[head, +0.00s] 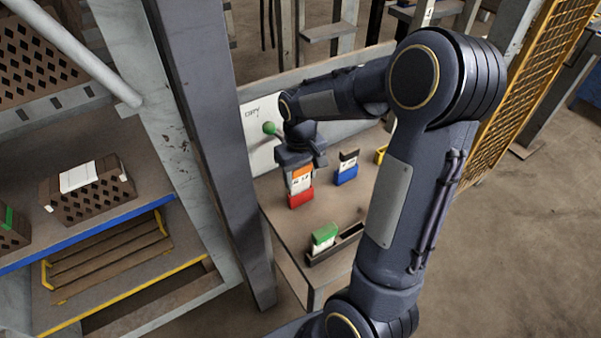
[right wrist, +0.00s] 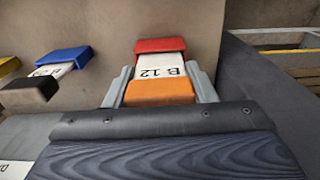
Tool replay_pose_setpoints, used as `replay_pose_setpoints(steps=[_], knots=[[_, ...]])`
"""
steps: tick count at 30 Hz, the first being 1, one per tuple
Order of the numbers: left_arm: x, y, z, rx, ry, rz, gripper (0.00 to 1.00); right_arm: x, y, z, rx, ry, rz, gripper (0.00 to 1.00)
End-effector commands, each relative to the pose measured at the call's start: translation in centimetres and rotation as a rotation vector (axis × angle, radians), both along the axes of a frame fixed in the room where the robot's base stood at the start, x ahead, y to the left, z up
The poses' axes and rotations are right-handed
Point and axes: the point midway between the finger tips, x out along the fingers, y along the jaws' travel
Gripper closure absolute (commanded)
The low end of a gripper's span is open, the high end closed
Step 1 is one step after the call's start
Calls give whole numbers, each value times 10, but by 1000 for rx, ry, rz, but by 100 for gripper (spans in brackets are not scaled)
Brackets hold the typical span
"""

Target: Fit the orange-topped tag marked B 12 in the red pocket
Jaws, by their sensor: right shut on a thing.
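The tag marked B 12 (head: 299,182) has an orange top and a white body. My right gripper (right wrist: 160,84) is shut on it, one finger on each side, and holds it upright. It also shows in the right wrist view (right wrist: 161,69), with the lettering upside down. The red pocket (head: 300,199) is directly below the tag on the bench. In the right wrist view the white lower end meets the red pocket's mouth (right wrist: 162,45); I cannot tell how deep it sits. My left gripper is not in view.
To the right, a blue pocket (head: 345,176) holds a black-topped tag, and a yellow pocket (head: 381,154) stands beyond. A green-topped tag (head: 325,233) stands in a dark tray (head: 349,236) near the bench's front. A grey post (head: 215,130) rises at the bench's left.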

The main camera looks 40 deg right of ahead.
Motion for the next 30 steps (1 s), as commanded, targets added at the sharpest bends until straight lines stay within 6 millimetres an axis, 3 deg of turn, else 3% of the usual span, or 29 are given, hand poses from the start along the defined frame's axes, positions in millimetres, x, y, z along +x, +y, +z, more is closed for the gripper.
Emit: replay_pose_setpoints(steps=[30], knots=[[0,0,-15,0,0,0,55,0,0,-19,0,0,0,72]])
